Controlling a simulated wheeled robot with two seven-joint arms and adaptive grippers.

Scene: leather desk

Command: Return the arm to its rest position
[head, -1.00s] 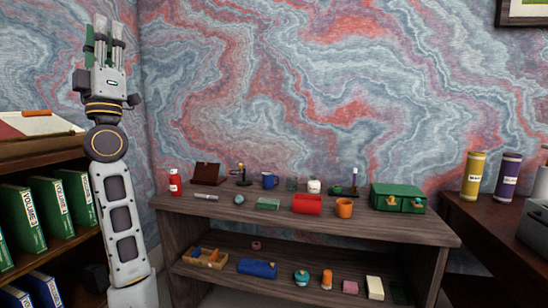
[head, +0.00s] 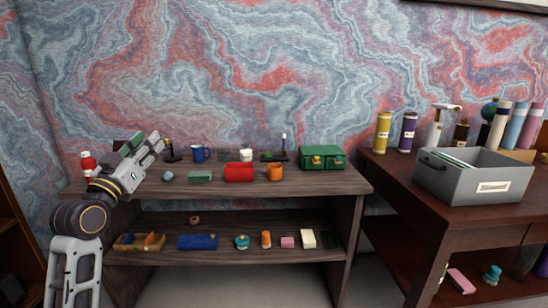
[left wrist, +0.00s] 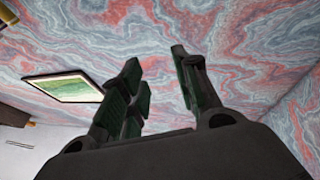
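My left gripper (head: 147,148) is in the head view at the left, in front of the left end of the desk's top. It points up and to the right. In the left wrist view its two fingers (left wrist: 160,85) stand apart with nothing between them, against the patterned wall and a framed picture (left wrist: 65,87). My left arm (head: 75,245) comes up from the lower left corner. My right gripper is not in either view.
The wooden desk (head: 300,184) holds a red bottle (head: 88,163), a blue mug (head: 199,154), a red box (head: 239,172), an orange cup (head: 275,172) and a green drawer box (head: 322,157). Several items lie on its lower shelf. A grey bin (head: 465,182) stands on the right table.

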